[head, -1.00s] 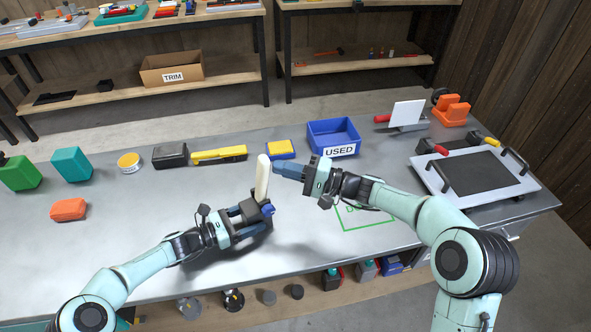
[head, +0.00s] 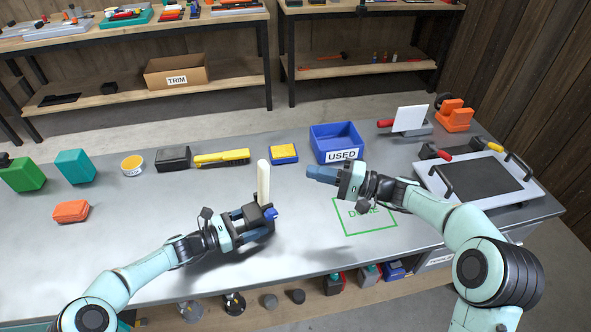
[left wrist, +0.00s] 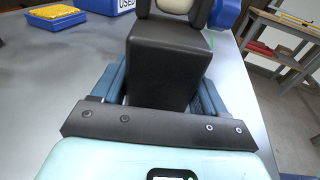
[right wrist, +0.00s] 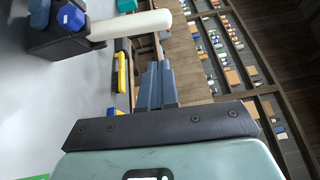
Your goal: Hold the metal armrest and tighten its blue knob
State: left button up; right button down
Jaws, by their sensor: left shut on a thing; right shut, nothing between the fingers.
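The armrest stands on the bench as a cream bar (head: 263,180) upright on a dark block (left wrist: 165,70). Its blue knob (head: 270,213) is on the block's right side; the knob also shows in the right wrist view (right wrist: 70,17). My left gripper (head: 254,217) is shut on the dark block, with a blue finger on either side of it in the left wrist view. My right gripper (head: 316,173) is shut and empty, above the bench to the right of the bar and apart from it. In the right wrist view its fingers (right wrist: 156,84) are together.
A blue USED bin (head: 337,142) and a yellow-topped blue box (head: 284,153) stand behind. A green marked square (head: 365,218) lies under my right arm. A tray with handles (head: 476,180) is at right. Left of the armrest, an orange box (head: 71,211) sits on open bench.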

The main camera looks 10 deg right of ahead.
jog(key=v, duration=0.5)
jog(key=shift+f, duration=0.1)
jog(key=c, duration=1.8)
grip_release()
